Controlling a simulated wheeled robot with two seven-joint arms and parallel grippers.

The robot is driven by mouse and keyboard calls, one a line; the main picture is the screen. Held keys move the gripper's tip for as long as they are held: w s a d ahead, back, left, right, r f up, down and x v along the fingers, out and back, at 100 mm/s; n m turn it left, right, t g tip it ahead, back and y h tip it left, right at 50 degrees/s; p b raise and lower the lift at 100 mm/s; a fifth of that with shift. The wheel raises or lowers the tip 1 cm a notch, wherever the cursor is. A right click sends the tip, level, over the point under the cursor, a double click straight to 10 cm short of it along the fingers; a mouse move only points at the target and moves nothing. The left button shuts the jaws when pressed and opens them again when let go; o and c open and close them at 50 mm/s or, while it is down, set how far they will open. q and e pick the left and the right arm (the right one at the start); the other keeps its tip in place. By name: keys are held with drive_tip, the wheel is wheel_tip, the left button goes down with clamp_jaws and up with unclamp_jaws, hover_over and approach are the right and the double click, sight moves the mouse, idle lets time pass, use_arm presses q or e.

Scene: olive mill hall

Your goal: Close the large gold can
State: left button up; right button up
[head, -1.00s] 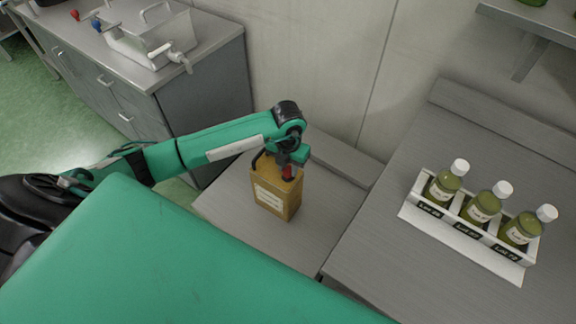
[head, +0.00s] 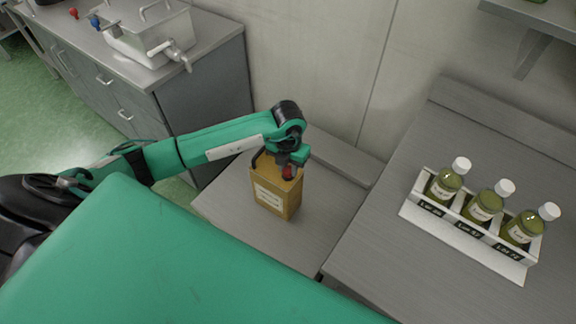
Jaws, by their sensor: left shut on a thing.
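The large gold can (head: 275,196) stands upright on the low grey bench, with a pale label on its front. My left gripper (head: 289,172) is over the can's top, pointing down at its right side. It is shut on a red cap (head: 289,173), which sits at the can's top right. The gripper hides most of the cap, and I cannot tell how far the cap is seated. A dark handle shows at the top left of the can. My right gripper is not in view.
A white rack (head: 465,238) with three green capped bottles stands on the higher grey table at right. A steel tank with a tap (head: 150,35) stands on the cabinet at upper left. The low bench (head: 310,235) is clear around the can.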

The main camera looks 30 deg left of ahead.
use_arm(q)
drive_tip(key=shift+f, duration=0.15)
drive_tip(key=o, duration=0.9)
drive_tip(key=shift+c, duration=1)
